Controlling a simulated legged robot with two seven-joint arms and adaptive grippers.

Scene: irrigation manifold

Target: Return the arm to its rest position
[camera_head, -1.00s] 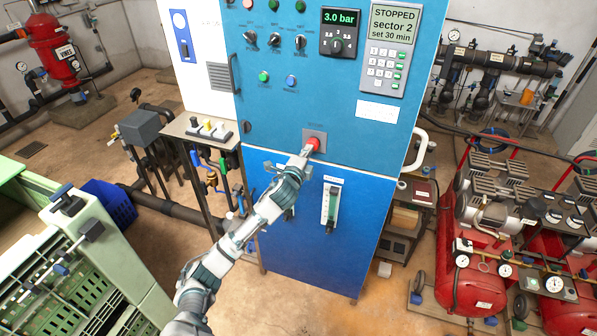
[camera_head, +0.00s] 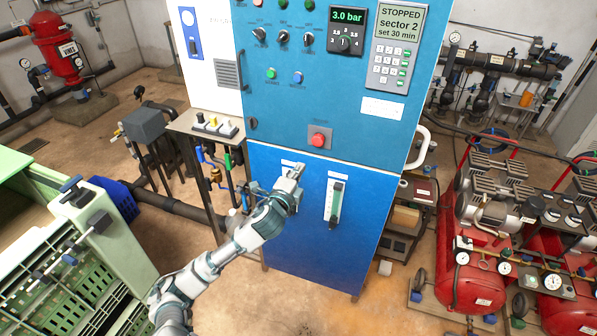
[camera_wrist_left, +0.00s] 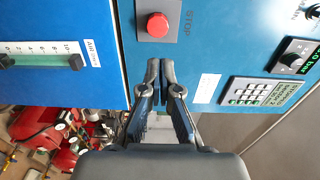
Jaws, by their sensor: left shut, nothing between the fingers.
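My left gripper (camera_head: 294,172) is shut and empty in front of the lower blue door of the control cabinet (camera_head: 270,110). Its fingers also show in the left wrist view (camera_wrist_left: 160,70), closed together with nothing between them. The red stop button (camera_head: 318,140) on its grey plate is fully visible above and to the right of the gripper, apart from it. The button also shows in the left wrist view (camera_wrist_left: 157,25), beyond the fingertips. The display (camera_head: 399,22) reads STOPPED, sector 2. My right gripper is in neither view.
A green crate rack (camera_head: 105,235) stands at the left, near my left arm. A small bench with valves (camera_head: 205,124) stands left of the cabinet. A flow gauge (camera_head: 335,202) is on the lower door. Red compressors (camera_head: 470,275) stand at the right. Floor is clear below the cabinet.

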